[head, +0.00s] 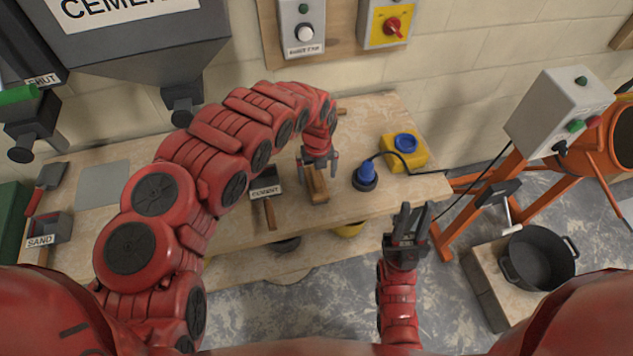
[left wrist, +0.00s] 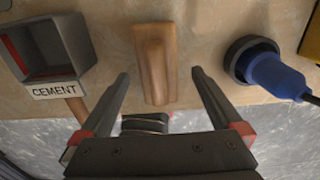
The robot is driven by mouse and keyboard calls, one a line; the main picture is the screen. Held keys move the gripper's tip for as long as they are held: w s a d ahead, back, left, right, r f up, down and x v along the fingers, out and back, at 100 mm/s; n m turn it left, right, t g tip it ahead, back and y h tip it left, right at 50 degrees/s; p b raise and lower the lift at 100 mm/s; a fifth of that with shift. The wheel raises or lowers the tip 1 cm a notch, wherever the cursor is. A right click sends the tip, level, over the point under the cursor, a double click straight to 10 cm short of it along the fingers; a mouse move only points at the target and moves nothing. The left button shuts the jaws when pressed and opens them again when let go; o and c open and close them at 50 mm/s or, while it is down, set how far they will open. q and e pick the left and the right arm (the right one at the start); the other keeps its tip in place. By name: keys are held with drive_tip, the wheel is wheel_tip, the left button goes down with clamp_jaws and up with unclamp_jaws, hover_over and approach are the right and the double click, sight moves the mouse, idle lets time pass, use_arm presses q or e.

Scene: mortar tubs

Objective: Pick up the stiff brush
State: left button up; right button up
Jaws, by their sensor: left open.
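The stiff brush (head: 317,188) is a wooden block with a raised wooden grip, lying near the bench's front edge. It also shows in the left wrist view (left wrist: 154,65), its long side pointing away from the gripper. My left gripper (head: 318,160) is open over the brush's far part. In the left wrist view its fingertips (left wrist: 161,76) are apart, one on each side of the brush, with gaps visible. The bristles are hidden underneath. My right gripper (head: 415,208) is empty, its fingers apart, in front of the bench.
A scoop labelled CEMENT (head: 265,185) lies left of the brush. A blue plug-like tool (head: 366,177) on a dark base stands to the right, its cable running to a yellow box (head: 403,152). A black bucket (head: 538,258) stands lower right.

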sight(317, 176)
use_arm(q)
wheel_tip(317, 176, down, 3)
drive_tip(key=shift+p, duration=0.55)
drive_tip(key=shift+a+f, duration=0.15)
drive_tip(key=shift+f, duration=0.4)
drive_tip(key=c, duration=1.5)
drive_tip(key=shift+c, duration=0.3)
drive_tip(key=shift+r, duration=0.2)
